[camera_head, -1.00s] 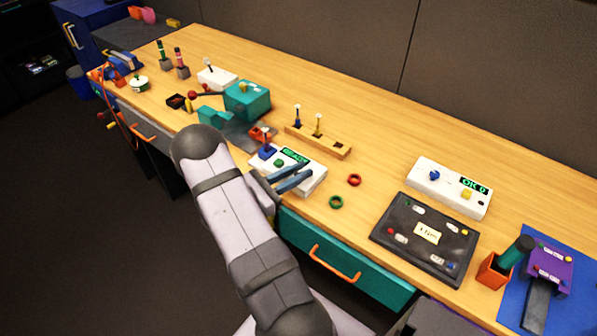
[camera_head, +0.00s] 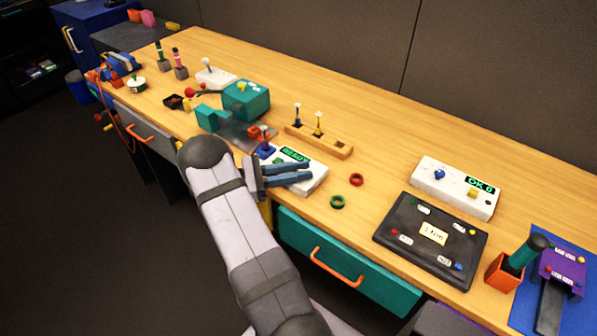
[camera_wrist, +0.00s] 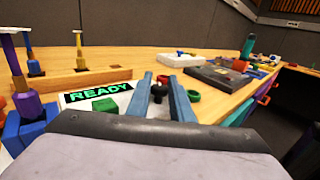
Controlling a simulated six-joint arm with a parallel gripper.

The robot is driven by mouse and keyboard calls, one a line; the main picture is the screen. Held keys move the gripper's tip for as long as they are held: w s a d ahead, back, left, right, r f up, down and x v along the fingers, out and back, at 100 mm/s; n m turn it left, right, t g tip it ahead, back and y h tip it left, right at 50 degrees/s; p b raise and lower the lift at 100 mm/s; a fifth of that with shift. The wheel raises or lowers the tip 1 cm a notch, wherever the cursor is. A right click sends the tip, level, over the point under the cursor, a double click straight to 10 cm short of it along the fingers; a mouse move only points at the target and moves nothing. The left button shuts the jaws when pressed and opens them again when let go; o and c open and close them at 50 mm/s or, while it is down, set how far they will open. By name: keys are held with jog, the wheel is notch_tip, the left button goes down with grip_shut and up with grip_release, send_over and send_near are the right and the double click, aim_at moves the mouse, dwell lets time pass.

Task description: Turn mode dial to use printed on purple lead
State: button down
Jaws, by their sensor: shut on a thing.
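The white panel (camera_head: 316,183) with a green READY display (camera_head: 295,154) stands at the bench's front edge, left of centre. My gripper (camera_head: 310,171) reaches over its front right part, its two blue fingers lying nearly level. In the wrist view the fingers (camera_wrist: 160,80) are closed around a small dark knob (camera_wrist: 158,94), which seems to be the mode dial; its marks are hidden. A green button (camera_wrist: 105,104) stands beside it, and the READY display shows in the wrist view (camera_wrist: 97,93). I cannot make out a purple lead or its print.
A red ring (camera_head: 356,180) and a green ring (camera_head: 337,202) lie right of the panel. A wooden rack (camera_head: 330,146) stands behind it. A black board (camera_head: 391,250) with small labels, a white OK box (camera_head: 450,195) and a purple device (camera_head: 561,268) on a blue mat are farther right.

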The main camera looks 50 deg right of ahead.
jog(key=c, duration=1.6)
grip_release()
jog(key=shift+c, duration=0.2)
jog(key=shift+b+v, duration=0.95)
jog(key=shift+v, duration=2.75)
